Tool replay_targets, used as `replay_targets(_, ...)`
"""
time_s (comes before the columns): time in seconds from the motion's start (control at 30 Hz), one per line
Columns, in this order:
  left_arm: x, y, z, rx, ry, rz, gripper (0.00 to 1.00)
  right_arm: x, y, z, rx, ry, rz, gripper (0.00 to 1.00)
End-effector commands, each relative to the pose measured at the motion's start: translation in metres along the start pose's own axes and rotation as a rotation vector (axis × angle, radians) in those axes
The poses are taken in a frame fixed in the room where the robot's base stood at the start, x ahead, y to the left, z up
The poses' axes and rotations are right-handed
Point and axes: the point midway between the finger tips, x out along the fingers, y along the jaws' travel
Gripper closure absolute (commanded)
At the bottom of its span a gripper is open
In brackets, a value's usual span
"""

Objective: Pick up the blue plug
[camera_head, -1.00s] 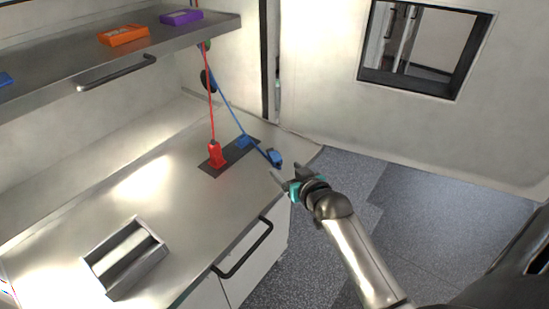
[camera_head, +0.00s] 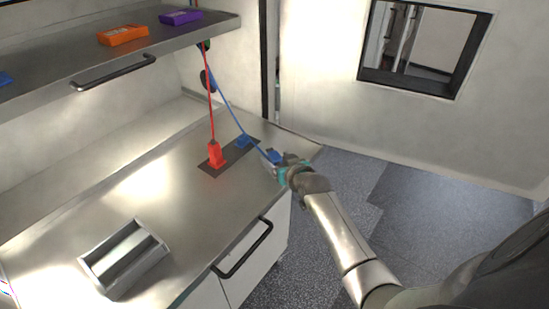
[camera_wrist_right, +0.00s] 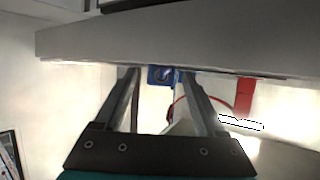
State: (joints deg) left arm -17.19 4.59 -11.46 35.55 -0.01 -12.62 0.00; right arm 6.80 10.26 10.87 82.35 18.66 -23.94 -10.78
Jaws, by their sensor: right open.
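The blue plug (camera_head: 273,155) is at the right end of the workbench, at the end of a blue cable, partly hidden by my right gripper. My right gripper (camera_head: 279,162) is at the plug, its fingers open. In the right wrist view, the blue plug (camera_wrist_right: 160,75) shows between the two spread fingertips (camera_wrist_right: 157,80). Whether the fingers touch it cannot be told. My left gripper is not in view.
A red plug (camera_head: 216,155) on a red cable and a blue block (camera_head: 243,141) sit on a dark strip on the bench. A metal tray (camera_head: 124,258) is at the front left. Orange (camera_head: 122,35) and purple (camera_head: 180,17) boxes are on the shelf above. The middle bench is clear.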

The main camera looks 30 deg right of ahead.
Motion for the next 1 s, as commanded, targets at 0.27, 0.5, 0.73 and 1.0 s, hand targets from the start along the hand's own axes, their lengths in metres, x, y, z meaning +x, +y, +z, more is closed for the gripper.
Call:
replay_targets(0.27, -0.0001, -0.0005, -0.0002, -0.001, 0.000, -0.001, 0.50, -0.0002, 0.0000, -0.0002, -0.001, 0.000, 0.000, 0.39)
replay_targets(0.5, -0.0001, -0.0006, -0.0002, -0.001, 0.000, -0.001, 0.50, -0.0003, 0.0000, -0.0001, 0.000, 0.000, 0.000, 0.66)
replay_targets(0.73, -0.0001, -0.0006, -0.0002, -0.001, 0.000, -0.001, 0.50, -0.0003, 0.0000, 0.0000, 0.000, 0.000, 0.000, 0.92)
replay_targets(1.0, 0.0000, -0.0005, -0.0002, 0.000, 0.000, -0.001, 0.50, -0.0003, 0.0000, -0.0004, 0.000, 0.001, 0.000, 1.00)
